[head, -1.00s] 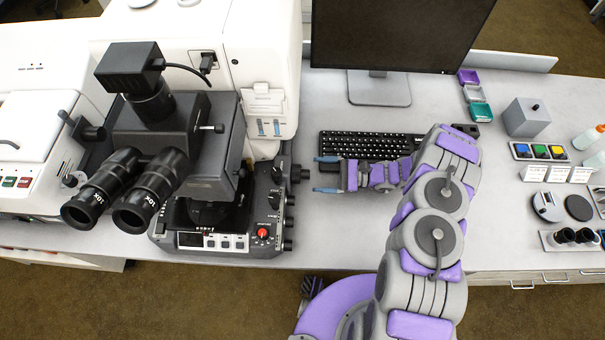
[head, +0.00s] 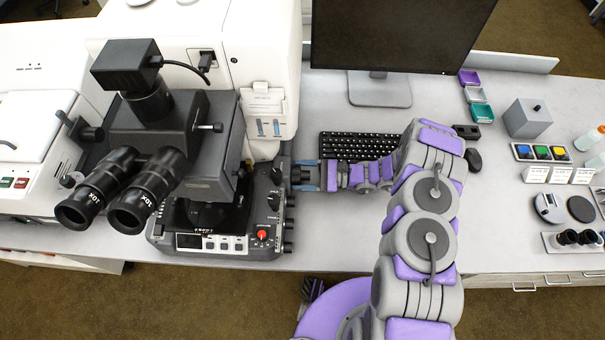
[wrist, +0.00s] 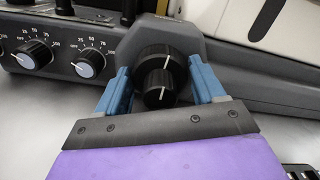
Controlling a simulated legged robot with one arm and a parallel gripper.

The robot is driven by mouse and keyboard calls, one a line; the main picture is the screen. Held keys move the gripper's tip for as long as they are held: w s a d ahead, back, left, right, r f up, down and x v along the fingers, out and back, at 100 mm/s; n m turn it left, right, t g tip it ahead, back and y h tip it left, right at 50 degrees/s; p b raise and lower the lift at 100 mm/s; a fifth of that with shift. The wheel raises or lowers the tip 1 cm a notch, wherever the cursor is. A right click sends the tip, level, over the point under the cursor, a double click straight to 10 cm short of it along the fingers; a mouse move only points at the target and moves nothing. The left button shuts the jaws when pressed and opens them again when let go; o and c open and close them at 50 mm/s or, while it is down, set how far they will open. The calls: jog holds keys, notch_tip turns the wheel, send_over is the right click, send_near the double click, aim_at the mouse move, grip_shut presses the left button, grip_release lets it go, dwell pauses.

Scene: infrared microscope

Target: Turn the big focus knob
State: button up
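The big focus knob (wrist: 161,64) is a black ribbed knob on the grey side of the microscope, with a smaller black knob (wrist: 159,90) in front of it; each has a white line. In the head view the focus knob (head: 297,174) sticks out of the microscope's right side. My gripper (wrist: 162,84) is open, with one blue finger on each side of the knobs. Whether the fingers touch the big knob cannot be told. In the head view my gripper (head: 307,175) is at the knob and partly covers it.
Two smaller dials (wrist: 60,60) with white scales sit left of the knob on the microscope's side. A black keyboard (head: 358,145) lies just behind my forearm. A monitor (head: 400,35) stands behind it.

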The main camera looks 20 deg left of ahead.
jog(key=c, duration=0.6)
jog(key=shift+m, duration=0.7)
jog(key=o, duration=1)
jog(key=shift+o, duration=0.2)
jog(key=p+v, duration=0.2)
jog(key=v, duration=1.5)
jog(key=shift+w+d+p, duration=0.2)
jog(key=shift+p, duration=0.15)
